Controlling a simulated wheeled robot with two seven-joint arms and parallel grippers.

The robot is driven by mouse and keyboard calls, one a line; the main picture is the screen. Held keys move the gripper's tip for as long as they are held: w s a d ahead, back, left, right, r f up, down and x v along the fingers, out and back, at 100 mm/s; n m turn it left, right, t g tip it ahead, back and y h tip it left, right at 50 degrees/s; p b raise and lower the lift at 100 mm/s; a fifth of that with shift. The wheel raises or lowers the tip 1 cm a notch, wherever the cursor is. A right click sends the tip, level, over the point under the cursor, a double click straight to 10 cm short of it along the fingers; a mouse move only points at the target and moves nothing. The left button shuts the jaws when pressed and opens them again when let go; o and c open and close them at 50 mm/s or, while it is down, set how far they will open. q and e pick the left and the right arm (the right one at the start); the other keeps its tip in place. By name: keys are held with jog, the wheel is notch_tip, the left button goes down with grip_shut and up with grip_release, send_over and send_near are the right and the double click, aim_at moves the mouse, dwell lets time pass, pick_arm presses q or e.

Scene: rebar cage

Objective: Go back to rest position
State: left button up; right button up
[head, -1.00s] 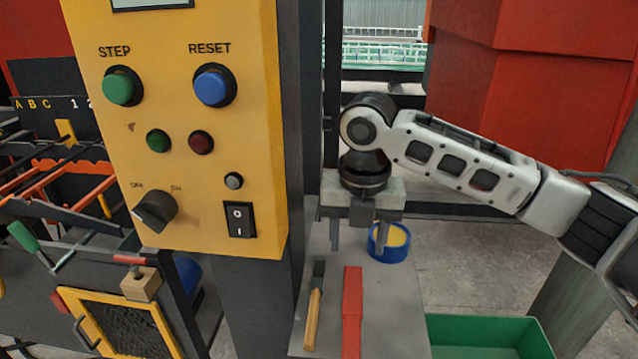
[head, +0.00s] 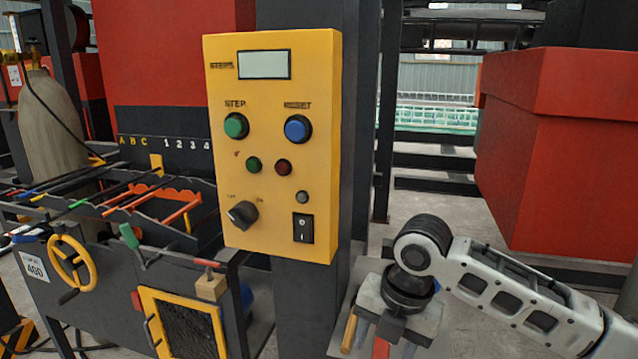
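The yellow control panel (head: 270,150) stands upright in the middle of the head view, with a green STEP button (head: 236,126), a blue RESET button (head: 298,128), a dark rotary knob (head: 242,214) and a black rocker switch (head: 303,228). My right gripper (head: 385,342) points down at the lower right of the panel, apart from it. Its two fingers are spread, with nothing seen held between them. My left gripper is out of view.
A grey shelf (head: 342,318) lies below my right gripper, carrying a wooden-handled tool (head: 349,334) and a red tool (head: 381,349), both partly hidden. A machine with a yellow handwheel (head: 72,262) stands at the left. A large red block (head: 575,150) is at the right.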

jog(key=s+a+f+m+t+y, duration=0.5)
jog(key=a+f+m, duration=0.3)
jog(key=f+m, duration=0.45)
jog(key=s+d+f+m+t+h, duration=0.3)
jog(key=s+d+f+m, duration=0.5)
jog(key=s+d+m, duration=0.5)
jog(key=shift+f+m+t+h, duration=0.25)
jog(key=shift+m+t+h, duration=0.25)
jog(key=shift+m, duration=0.75)
